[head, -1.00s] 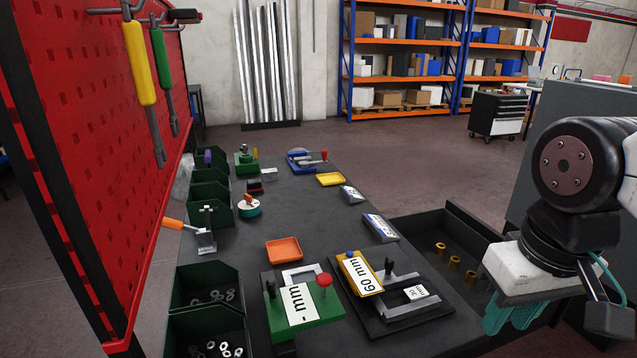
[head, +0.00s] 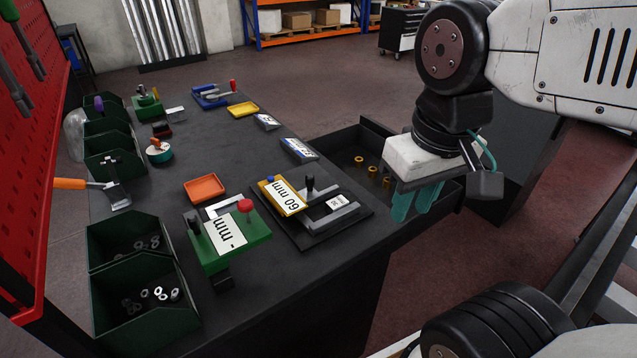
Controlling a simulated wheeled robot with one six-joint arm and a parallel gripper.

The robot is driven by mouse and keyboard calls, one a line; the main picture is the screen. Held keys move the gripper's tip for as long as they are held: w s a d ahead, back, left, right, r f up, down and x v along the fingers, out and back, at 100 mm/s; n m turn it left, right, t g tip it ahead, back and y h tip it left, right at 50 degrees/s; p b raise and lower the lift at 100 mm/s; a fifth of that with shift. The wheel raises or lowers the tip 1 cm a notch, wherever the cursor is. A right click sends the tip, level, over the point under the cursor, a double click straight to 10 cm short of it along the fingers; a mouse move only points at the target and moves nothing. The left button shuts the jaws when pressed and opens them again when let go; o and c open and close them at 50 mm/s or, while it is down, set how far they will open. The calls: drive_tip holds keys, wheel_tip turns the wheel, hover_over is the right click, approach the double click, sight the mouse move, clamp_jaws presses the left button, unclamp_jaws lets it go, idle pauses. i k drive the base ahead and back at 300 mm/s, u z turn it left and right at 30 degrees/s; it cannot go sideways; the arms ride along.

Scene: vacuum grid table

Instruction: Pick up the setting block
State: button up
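No part is clearly marked as the setting block. On the same plate is a grey frame with a dark knob and a small white label (head: 336,203). To the left sits a green fixture (head: 258,226) with a "- mm" label and red and black knobs. My gripper (head: 416,203), with teal fingers pointing down, is right of the plate, above the open drawer, apart from these parts. Nothing shows between the fingers; their gap is unclear.
An open drawer (head: 365,133) with several brass rings juts from the bench's right side. An orange tray (head: 204,187), a yellow tray (head: 243,109) and green bins (head: 138,292) of nuts stand on the bench. A red pegboard (head: 22,170) rises at left.

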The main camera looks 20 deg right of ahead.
sight(338, 202)
drive_tip(key=k, duration=1)
drive_tip(key=u, duration=2.15)
drive_tip(key=i, duration=0.95)
drive_tip(key=z, duration=1.95)
drive_tip(key=i, duration=0.5)
drive_tip(key=u, duration=0.05)
